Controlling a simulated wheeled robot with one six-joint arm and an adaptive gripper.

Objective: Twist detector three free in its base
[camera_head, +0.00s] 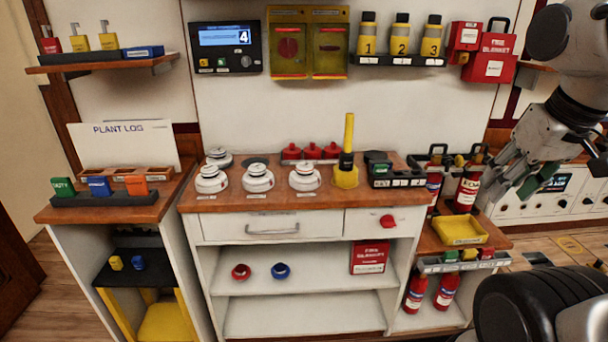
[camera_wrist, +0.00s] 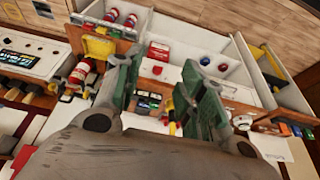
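Three white round detectors stand in a front row on the wooden counter: a left one (camera_head: 211,181), a middle one (camera_head: 257,179) and a right one (camera_head: 304,178). The small labels before them are too small to read, so which is detector three is not certain; the right one is third from the left.
A yellow stand with an upright handle (camera_head: 346,165) is right of the detectors. Red domed items (camera_head: 312,151) sit behind them. A black labelled rack (camera_head: 395,178) is at the counter's right end. A wall panel (camera_head: 226,48) shows "4". Space above the detectors looks clear.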

